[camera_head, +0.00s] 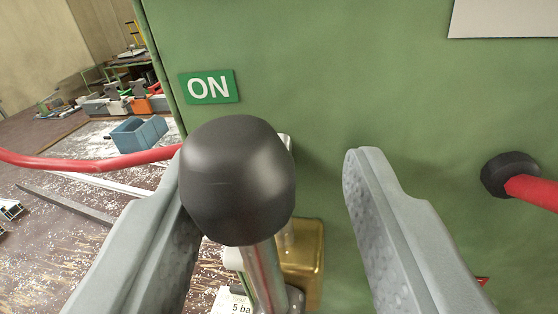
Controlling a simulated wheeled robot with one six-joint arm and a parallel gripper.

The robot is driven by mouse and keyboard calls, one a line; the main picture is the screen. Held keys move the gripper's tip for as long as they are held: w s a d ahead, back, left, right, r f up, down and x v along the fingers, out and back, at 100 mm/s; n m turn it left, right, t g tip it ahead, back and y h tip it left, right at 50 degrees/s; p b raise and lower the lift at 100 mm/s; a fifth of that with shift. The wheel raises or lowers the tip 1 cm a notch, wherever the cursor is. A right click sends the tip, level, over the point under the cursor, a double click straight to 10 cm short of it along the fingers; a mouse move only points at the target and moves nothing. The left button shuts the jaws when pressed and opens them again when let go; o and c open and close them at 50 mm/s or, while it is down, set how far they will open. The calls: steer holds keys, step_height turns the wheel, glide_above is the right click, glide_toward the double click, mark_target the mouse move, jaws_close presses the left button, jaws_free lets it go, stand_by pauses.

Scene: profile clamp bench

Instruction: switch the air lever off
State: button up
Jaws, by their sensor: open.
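The air lever has a round black knob (238,180) on a metal rod (264,276). It stands up in front of a green panel (400,90), with the knob just below and right of the green ON label (209,87). A brass valve body (304,262) shows behind the rod. My gripper (272,180) is open, its fingers on both sides of the knob. The knob is close to the left finger and overlaps its tip in view. A clear gap lies between the knob and the right finger. I cannot tell whether the left finger touches it.
A red hose (90,162) runs in from the left behind the left finger. Another red hose with a black fitting (508,175) leaves the panel at right. A blue bin (139,133) and a worn bench top lie in the left background.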

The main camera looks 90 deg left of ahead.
jaws_close()
stand_by(0.3)
steer(key=m, duration=0.1)
steer(key=w+m, duration=0.2)
steer(key=m, duration=0.1)
steer(key=shift+d+f+y, duration=0.4)
steer(key=f+m, duration=0.1)
steer(key=m, duration=0.2)
steer(key=w+f+m+t, duration=0.1)
steer(key=m, duration=0.2)
steer(key=w+d+f+m+t, duration=0.1)
steer(key=m, duration=0.2)
steer(key=shift+w+y, duration=0.25)
steer(key=shift+y, duration=0.15)
steer(key=shift+w+f+m+t, duration=0.1)
steer(key=shift+f+m+t, duration=0.25)
steer(key=shift+m, duration=0.6)
steer(key=shift+w+f+m+t, duration=0.1)
steer(key=shift+f+m+t, duration=0.25)
steer(key=shift+m, duration=0.65)
steer(key=shift+f+m+t, duration=0.2)
steer(key=shift+f+m, duration=0.25)
steer(key=shift+m, duration=0.5)
